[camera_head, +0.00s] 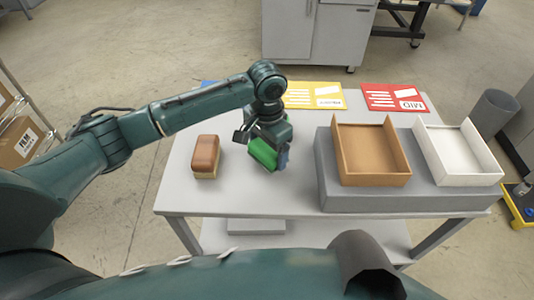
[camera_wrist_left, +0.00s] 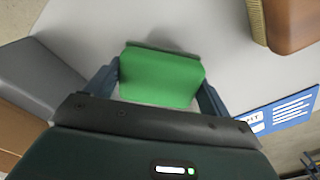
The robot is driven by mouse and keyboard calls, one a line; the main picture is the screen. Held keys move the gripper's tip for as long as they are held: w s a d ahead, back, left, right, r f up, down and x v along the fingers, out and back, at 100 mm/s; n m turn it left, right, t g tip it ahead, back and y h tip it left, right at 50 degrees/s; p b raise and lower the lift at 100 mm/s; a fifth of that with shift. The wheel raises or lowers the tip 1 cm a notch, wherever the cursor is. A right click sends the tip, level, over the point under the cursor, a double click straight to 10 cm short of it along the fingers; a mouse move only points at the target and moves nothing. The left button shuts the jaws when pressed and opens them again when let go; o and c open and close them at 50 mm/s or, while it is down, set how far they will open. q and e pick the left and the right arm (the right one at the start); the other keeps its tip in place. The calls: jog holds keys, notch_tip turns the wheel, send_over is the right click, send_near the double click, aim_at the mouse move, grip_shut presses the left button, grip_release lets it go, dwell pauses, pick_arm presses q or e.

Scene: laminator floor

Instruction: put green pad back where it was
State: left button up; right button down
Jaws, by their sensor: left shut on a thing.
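The green pad (camera_head: 263,153) is held by my left gripper (camera_head: 270,160) over the middle of the grey table (camera_head: 230,200). In the left wrist view the green pad (camera_wrist_left: 162,77) sits between the two fingers of my left gripper (camera_wrist_left: 160,88), which is shut on it. A shadow lies just past the pad's far edge; I cannot tell how high the pad is above the table. My right gripper is not in view.
A brown brush-like block (camera_head: 206,157) lies left of the pad. A grey riser (camera_head: 400,198) at right bears a brown tray (camera_head: 370,180) and a white tray (camera_head: 470,180). Yellow (camera_head: 315,96) and red (camera_head: 395,98) cards lie at the back; a blue card (camera_wrist_left: 285,110) is partly hidden.

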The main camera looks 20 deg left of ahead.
aim_at(266, 148)
pick_arm(q)
jog(key=shift+f, duration=1.1)
jog(key=o, duration=1.1)
jog(key=shift+f, duration=0.1)
jog(key=shift+o, duration=0.2)
notch_tip(266, 148, up, 12)
jog(key=shift+s+r, duration=0.1)
jog(key=shift+r, duration=0.05)
